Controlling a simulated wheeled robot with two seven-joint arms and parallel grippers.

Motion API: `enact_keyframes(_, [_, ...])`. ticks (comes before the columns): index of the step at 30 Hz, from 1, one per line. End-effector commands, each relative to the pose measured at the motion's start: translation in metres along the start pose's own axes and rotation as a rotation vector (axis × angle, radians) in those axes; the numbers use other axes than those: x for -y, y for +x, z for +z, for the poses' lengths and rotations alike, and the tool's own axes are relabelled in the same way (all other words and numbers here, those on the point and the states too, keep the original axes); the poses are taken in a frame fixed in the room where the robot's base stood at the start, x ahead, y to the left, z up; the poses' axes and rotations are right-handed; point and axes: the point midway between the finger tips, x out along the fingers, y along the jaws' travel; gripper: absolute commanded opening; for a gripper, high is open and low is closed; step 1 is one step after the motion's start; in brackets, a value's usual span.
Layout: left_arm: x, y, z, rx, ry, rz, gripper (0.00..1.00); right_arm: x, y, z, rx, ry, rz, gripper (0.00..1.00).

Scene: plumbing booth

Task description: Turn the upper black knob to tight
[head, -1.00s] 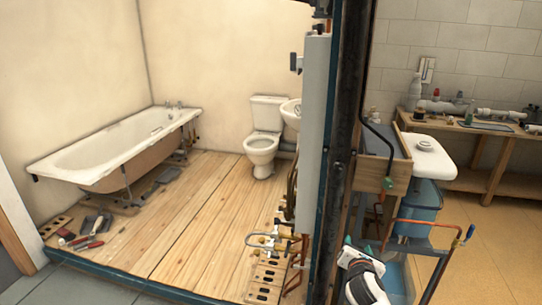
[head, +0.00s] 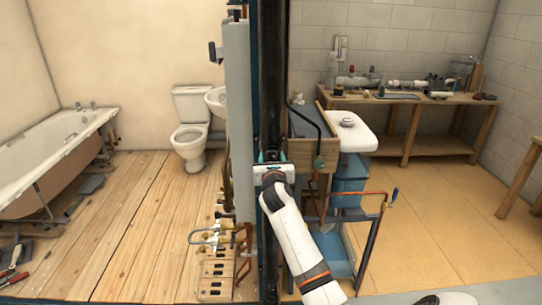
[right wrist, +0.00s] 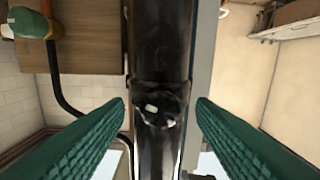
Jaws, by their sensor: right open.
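A thick black upright pipe (head: 273,75) stands at the front corner of the booth. In the right wrist view a dark collar with small pale marks (right wrist: 158,105) sits on this pipe; I cannot tell whether it is the upper black knob. My right gripper (head: 272,160) is in front of the pipe, and its body hides part of it. In the right wrist view its green fingers (right wrist: 160,115) are open, one on each side of the pipe, with gaps to both. No other black knob shows clearly. My left gripper is not in view.
A green fitting (head: 318,161) on a black hose is just right of the pipe. Copper pipes and valves (head: 222,235) are at lower left. A trolley with a blue bin (head: 348,185) stands right. Open floor (head: 440,220) lies further right.

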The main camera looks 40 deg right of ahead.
Motion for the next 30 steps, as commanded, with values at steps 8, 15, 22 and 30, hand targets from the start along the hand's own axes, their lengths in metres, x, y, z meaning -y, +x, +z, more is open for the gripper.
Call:
enact_keyframes(8, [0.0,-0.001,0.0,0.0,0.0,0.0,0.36,0.001,0.016,0.0,0.0,0.001,-0.002,0.51])
enact_keyframes(15, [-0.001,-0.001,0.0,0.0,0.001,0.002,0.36,0.001,0.016,0.001,0.0,0.001,-0.002,0.49])
enact_keyframes(22, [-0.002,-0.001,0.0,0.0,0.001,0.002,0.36,0.001,0.016,0.001,0.001,0.001,-0.002,0.11])
enact_keyframes(30, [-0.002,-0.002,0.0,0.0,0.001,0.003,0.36,0.001,0.016,0.0,0.0,0.019,-0.002,0.06])
